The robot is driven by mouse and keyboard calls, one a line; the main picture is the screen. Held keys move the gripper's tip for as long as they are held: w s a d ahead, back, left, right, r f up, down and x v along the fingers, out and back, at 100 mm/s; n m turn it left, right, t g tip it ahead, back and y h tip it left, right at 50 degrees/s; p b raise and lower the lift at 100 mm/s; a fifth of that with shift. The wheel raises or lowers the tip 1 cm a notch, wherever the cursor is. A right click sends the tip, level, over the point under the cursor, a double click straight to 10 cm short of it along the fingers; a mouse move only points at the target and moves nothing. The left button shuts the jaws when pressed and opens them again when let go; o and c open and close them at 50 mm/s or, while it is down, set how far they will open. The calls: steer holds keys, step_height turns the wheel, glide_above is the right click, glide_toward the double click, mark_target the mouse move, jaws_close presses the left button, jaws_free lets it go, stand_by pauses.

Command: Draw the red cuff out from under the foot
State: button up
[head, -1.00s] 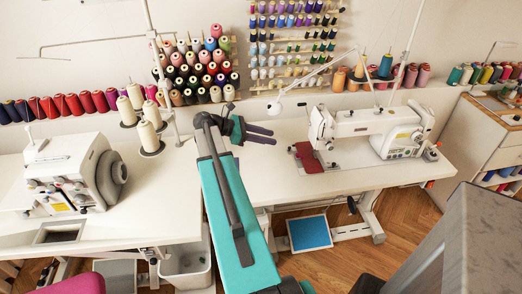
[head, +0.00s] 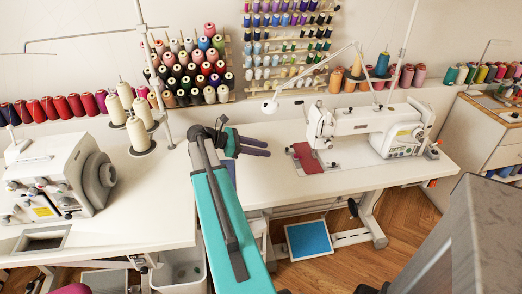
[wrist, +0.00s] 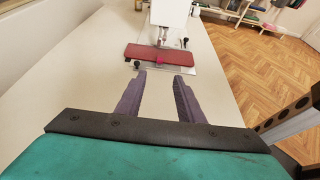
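The red cuff (head: 306,157) lies flat on the bed of the white sewing machine (head: 378,123), at the needle end. In the wrist view the red cuff (wrist: 143,53) lies crosswise under the machine head, with the presser foot (wrist: 161,40) over it. A small pink-magenta spot shows on the cuff just below the foot. My gripper (head: 268,148) is left of the cuff above the white table, apart from it and pointing toward it. In the wrist view my gripper (wrist: 159,76) is open, its two purple fingers parallel with nothing between them.
Cream thread cones (head: 138,133) and a second machine (head: 60,175) stand at left. Dark knobs (wrist: 137,65) sit near the cuff.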

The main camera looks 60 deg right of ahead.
mark_target(291, 160)
steer(key=shift+s+d, duration=0.1)
steer(key=shift+p+x, duration=0.55)
steer(key=shift+x, duration=6.2)
jaws_close()
